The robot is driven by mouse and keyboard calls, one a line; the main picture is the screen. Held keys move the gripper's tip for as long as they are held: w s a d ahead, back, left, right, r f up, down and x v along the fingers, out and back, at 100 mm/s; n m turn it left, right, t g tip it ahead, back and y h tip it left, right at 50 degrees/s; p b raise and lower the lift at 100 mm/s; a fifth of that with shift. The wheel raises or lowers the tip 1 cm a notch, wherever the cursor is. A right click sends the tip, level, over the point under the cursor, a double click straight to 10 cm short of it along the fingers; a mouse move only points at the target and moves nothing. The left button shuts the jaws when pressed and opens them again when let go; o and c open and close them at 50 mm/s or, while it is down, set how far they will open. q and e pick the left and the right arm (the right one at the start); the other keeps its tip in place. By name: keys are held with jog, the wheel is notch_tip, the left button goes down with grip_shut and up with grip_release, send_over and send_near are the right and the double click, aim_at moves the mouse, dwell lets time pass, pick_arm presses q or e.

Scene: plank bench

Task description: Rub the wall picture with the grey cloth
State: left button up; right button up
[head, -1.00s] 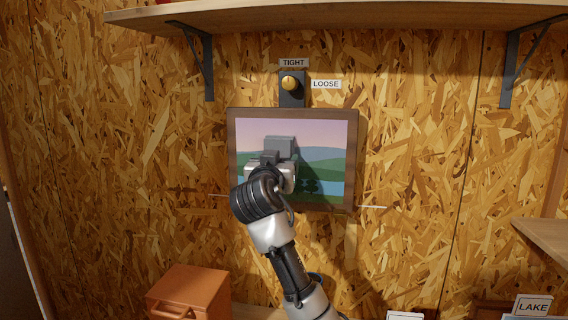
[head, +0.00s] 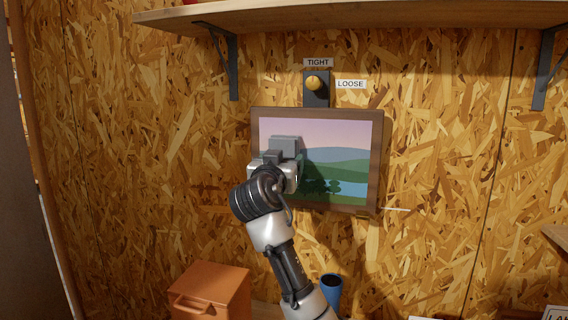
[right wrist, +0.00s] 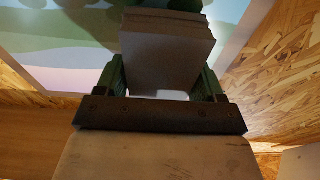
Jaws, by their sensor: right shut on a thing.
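The framed wall picture (head: 345,170), a landscape with a pink sky, green hills and blue water, hangs on the chipboard wall. My right gripper (head: 275,165) is in front of the picture's left half. It is shut on the grey cloth (head: 286,146), a folded block held up against or very near the picture; I cannot tell whether they touch. In the right wrist view the cloth (right wrist: 167,55) sits between the green fingers of the gripper (right wrist: 161,85), with the painted surface (right wrist: 60,40) behind it. My arm hides the picture's lower left. My left gripper is not in view.
A bracketed shelf (head: 380,15) runs overhead. A brown box with a handle (head: 212,285) and a blue cup (head: 331,287) stand below.

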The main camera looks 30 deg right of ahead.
jog(key=shift+r+b+v, duration=0.15)
jog(key=shift+v, duration=1.15)
jog(key=shift+r+b+v, duration=0.15)
jog(key=shift+v, duration=1.15)
jog(key=v, duration=0.3)
jog(key=shift+r, duration=0.15)
